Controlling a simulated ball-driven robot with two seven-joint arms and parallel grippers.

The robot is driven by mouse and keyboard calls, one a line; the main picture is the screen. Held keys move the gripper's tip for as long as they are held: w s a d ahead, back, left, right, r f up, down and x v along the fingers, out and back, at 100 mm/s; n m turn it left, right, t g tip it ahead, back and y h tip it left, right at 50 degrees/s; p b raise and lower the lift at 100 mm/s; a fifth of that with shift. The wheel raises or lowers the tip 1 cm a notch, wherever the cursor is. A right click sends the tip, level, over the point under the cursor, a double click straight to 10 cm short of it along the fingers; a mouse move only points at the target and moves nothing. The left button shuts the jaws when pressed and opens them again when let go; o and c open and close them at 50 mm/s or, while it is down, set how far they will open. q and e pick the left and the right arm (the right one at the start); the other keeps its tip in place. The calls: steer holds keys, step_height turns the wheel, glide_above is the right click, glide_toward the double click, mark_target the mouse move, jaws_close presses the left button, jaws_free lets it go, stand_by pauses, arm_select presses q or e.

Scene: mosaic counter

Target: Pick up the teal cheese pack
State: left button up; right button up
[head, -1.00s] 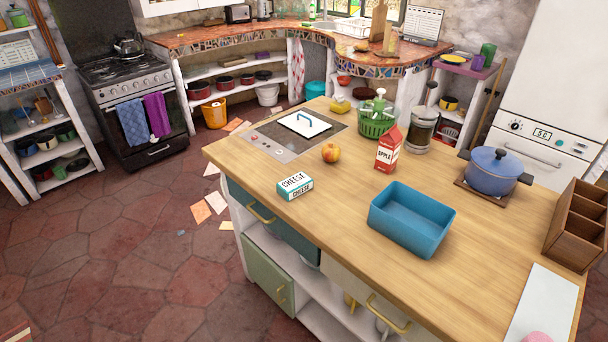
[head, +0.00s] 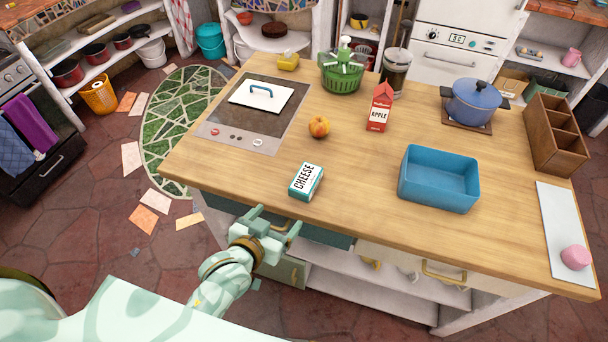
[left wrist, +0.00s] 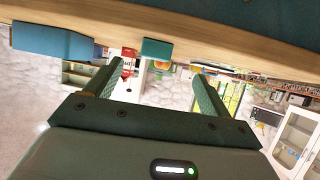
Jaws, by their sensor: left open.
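The teal and white cheese pack (head: 306,181) lies on the wooden island top near its front edge, its "CHEESE" label facing up. In the left wrist view its teal end (left wrist: 157,49) shows at the counter edge, between my fingers in the picture but beyond them. My left gripper (head: 277,222) is in front of the island, below and left of the pack, apart from it. It is open and empty; both fingers (left wrist: 160,82) show in the left wrist view. My right gripper is not in view.
A blue bin (head: 439,180) stands right of the pack. Behind are an apple (head: 319,126), a red apple carton (head: 380,108) and a hob (head: 236,134) with a white lid. The counter's front edge (head: 235,199) lies between my gripper and the pack. Bare wood surrounds the pack.

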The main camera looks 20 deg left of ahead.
mark_target(301, 187)
arm_select(q)
steer(key=shift+t, duration=0.3)
steer(key=w, duration=0.3)
steer(key=w+d+b, duration=0.1)
steer(key=w, duration=0.3)
steer(key=w+f+b, duration=0.1)
steer(key=w, duration=0.2)
steer(key=shift+w+d, duration=0.15)
steer(key=shift+d, duration=0.1)
steer(key=shift+w+d+f+b, duration=0.15)
steer(key=shift+w+f+b, duration=0.25)
steer(key=shift+w, duration=0.1)
steer(key=x, duration=0.2)
steer(key=b+x, duration=0.1)
steer(key=shift+w+d+f, duration=0.15)
steer(key=shift+w+f, duration=0.1)
steer(key=shift+f, duration=0.2)
steer(key=shift+w+f, duration=0.1)
steer(key=shift+w, duration=0.2)
steer(key=shift+c, duration=1)
steer(key=c, duration=1)
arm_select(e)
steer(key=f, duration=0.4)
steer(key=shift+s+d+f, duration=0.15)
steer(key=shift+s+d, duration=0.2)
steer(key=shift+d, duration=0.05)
